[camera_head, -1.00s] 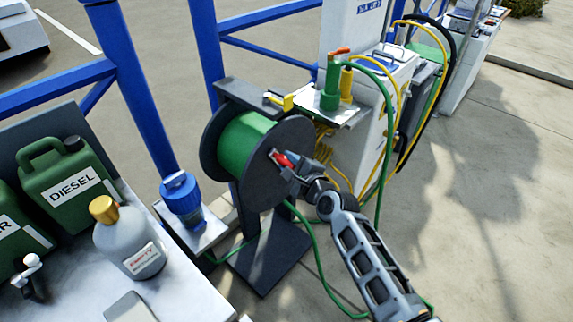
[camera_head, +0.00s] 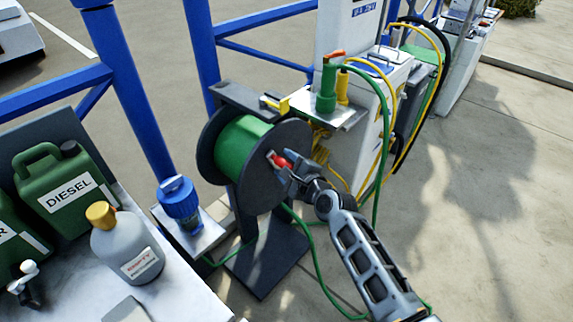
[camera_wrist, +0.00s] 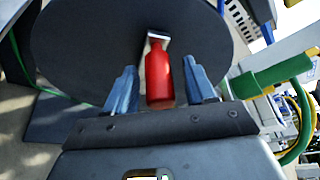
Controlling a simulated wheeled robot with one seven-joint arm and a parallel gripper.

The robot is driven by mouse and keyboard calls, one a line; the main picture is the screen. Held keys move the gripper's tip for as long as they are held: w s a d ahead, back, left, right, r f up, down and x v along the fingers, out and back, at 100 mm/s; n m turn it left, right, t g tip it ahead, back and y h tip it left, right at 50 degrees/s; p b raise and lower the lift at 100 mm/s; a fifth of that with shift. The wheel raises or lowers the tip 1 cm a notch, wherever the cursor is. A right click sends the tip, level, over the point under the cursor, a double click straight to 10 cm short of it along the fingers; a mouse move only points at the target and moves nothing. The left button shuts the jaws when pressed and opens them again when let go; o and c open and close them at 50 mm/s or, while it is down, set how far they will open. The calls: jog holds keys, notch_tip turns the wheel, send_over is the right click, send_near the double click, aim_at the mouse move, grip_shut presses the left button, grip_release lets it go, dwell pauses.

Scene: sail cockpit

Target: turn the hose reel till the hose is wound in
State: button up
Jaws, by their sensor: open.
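The hose reel (camera_head: 236,176) has dark round side plates and green hose (camera_head: 241,143) wound on its drum. Its red crank handle (camera_head: 279,161) sticks out from the near plate. My gripper (camera_head: 284,170) is at the handle. In the wrist view, the red handle (camera_wrist: 158,76) stands between the two blue-grey fingers of my gripper (camera_wrist: 161,84), with gaps on both sides. The fingers are open and around the handle, not closed on it. Loose green hose (camera_head: 318,262) runs from the reel down to the ground.
A shelf with green and yellow nozzles (camera_head: 327,95) stands right of the reel, beside a white pedestal (camera_head: 358,150). At left, a counter holds a diesel can (camera_head: 67,189) and a grey bottle (camera_head: 127,245). A blue-capped fitting (camera_head: 180,200) stands left of the reel's base.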

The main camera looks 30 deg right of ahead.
jog(key=v, duration=0.7)
jog(key=shift+s, duration=0.4)
